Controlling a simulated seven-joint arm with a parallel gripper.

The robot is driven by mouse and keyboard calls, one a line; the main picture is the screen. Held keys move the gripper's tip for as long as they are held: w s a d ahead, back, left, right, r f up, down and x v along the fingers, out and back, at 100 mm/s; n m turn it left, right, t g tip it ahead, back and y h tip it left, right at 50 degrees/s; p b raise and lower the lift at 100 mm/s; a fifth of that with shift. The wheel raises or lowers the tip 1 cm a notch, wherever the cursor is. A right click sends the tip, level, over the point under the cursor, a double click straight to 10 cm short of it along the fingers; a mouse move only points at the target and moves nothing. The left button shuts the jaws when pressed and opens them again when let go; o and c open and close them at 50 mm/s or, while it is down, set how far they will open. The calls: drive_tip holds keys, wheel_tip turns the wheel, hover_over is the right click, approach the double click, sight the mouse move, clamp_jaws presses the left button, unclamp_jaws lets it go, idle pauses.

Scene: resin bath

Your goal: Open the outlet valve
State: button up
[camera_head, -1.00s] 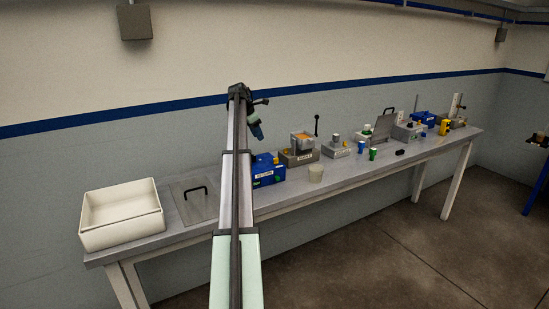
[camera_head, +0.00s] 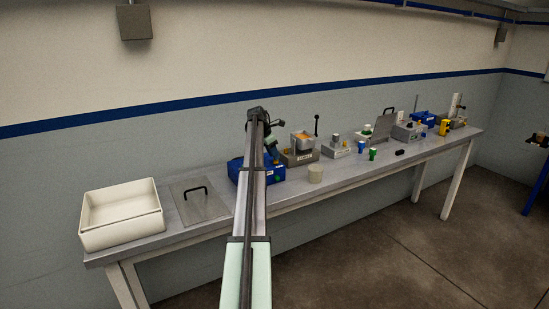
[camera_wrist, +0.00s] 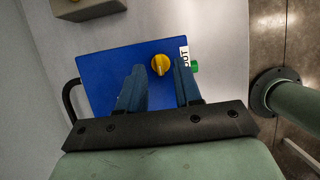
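The outlet valve is a yellow knob (camera_wrist: 160,65) on top of a blue box (camera_wrist: 105,67), seen in the wrist view. A white label reading "OUT" (camera_wrist: 184,58) and a green fitting (camera_wrist: 194,66) are at the box's right side. My gripper (camera_wrist: 155,75) is open above the box. Its two blue fingers stand apart, with the knob showing between their tips in the picture. I cannot tell how far above the knob they are. In the head view the blue box (camera_head: 234,170) is partly hidden behind my arm.
A grey block (camera_wrist: 85,8) stands near the box in the wrist view.

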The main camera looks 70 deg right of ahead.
drive_tip(key=shift+x, duration=1.05)
clamp_jaws()
